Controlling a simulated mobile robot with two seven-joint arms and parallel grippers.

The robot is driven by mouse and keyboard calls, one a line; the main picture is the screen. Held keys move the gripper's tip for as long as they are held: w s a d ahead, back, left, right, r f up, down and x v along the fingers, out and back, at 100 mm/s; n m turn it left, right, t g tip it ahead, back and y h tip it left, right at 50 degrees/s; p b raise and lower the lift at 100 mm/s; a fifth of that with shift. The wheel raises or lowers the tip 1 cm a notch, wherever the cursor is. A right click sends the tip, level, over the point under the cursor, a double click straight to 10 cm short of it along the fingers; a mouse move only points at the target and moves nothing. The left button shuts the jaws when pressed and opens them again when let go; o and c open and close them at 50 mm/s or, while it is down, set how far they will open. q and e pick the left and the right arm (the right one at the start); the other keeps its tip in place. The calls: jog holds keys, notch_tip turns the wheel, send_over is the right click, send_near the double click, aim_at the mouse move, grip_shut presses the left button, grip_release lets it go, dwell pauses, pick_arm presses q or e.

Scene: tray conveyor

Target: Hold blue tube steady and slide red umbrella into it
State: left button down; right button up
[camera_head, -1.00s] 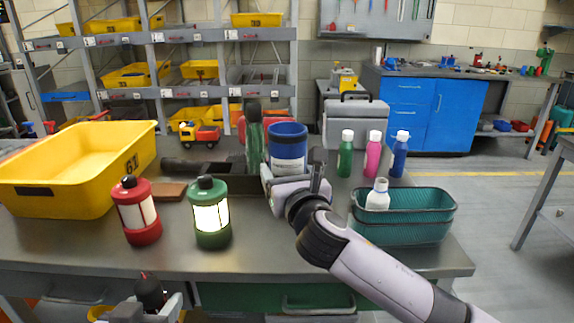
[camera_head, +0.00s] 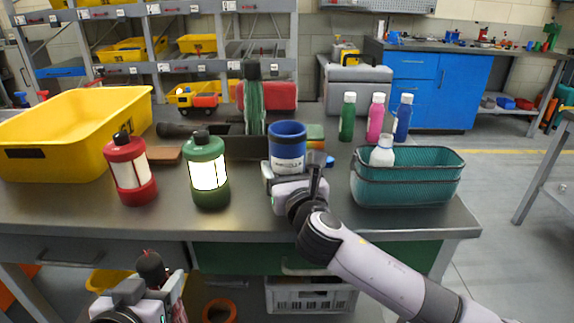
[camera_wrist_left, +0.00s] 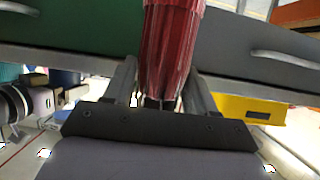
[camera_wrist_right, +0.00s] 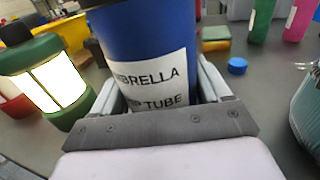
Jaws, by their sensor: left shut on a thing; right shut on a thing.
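The blue tube (camera_head: 288,157) has a white label, which reads "UMBRELLA ... TUBE" in part in the right wrist view (camera_wrist_right: 146,80). My right gripper (camera_head: 291,182) is shut around its lower part, and the tube stands upright near the bench's front. The red umbrella (camera_wrist_left: 172,45) is folded and points away from my left gripper (camera_wrist_left: 160,98), which is shut on it. In the head view, the left gripper (camera_head: 158,290) is low at the left, below the bench's front edge, with the umbrella (camera_head: 179,283) partly hidden. Umbrella and tube are well apart.
A red lantern (camera_head: 130,172) and a lit green lantern (camera_head: 207,172) stand left of the tube. A yellow bin (camera_head: 60,150) is at far left. A teal basket (camera_head: 405,180) with a white bottle is at right. A green umbrella (camera_head: 254,105) stands behind.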

jog(key=shift+f, duration=0.15)
dwell(0.3)
jog(key=shift+f, duration=0.25)
jog(key=o, duration=0.9)
jog(key=shift+o, duration=0.2)
jog(key=c, duration=0.9)
jog(key=shift+c, duration=0.2)
